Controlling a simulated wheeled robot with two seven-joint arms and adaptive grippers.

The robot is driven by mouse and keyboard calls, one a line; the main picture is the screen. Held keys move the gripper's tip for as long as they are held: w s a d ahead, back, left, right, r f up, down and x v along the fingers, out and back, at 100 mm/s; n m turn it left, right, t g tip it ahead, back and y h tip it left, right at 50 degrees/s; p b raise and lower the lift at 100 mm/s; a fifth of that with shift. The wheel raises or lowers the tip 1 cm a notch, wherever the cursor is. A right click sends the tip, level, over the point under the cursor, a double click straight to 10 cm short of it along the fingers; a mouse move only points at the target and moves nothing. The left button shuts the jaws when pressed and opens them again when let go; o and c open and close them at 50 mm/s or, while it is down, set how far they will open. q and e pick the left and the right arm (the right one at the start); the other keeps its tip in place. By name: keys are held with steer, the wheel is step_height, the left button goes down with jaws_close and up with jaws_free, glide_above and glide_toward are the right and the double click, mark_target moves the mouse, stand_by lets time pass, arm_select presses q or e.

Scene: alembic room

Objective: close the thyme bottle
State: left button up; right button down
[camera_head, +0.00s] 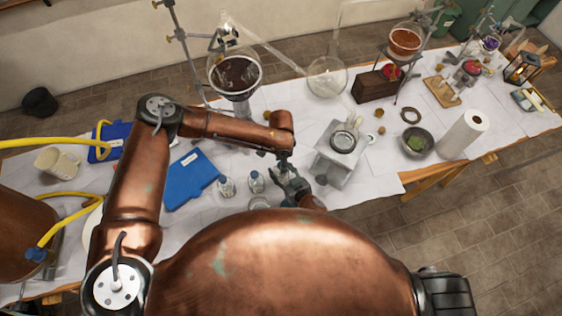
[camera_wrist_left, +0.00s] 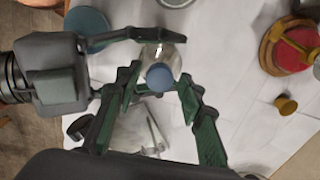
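A small clear glass bottle with a blue cap (camera_wrist_left: 159,77) is between the fingers of my left gripper (camera_wrist_left: 159,88) in the left wrist view. The fingers stand apart, with a gap on each side of the cap. I cannot tell whether the cap is seated, and no label is readable. My right gripper (camera_wrist_left: 108,62) comes in from the left there, its upper finger against the glass; its other finger is mostly hidden. In the head view, my left gripper (camera_head: 284,164) is just above my right gripper (camera_head: 290,186), and the bottle between them is barely visible.
Two small bottles, one (camera_head: 226,187) beside the other (camera_head: 256,182), stand left of the grippers near a blue folder (camera_head: 190,179). A small bluish object (camera_head: 321,180) lies to the right, before a grey balance (camera_head: 342,150). A bowl (camera_head: 416,144) and paper roll (camera_head: 464,135) stand further right.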

arm_select(q)
jaws_close()
stand_by(0.3)
steer(key=shift+o, duration=1.3)
jaws_free()
step_height(320, 180, up, 12)
arm_select(e)
steer(key=c, duration=0.9)
jaws_free()
steer(key=shift+s, duration=0.1)
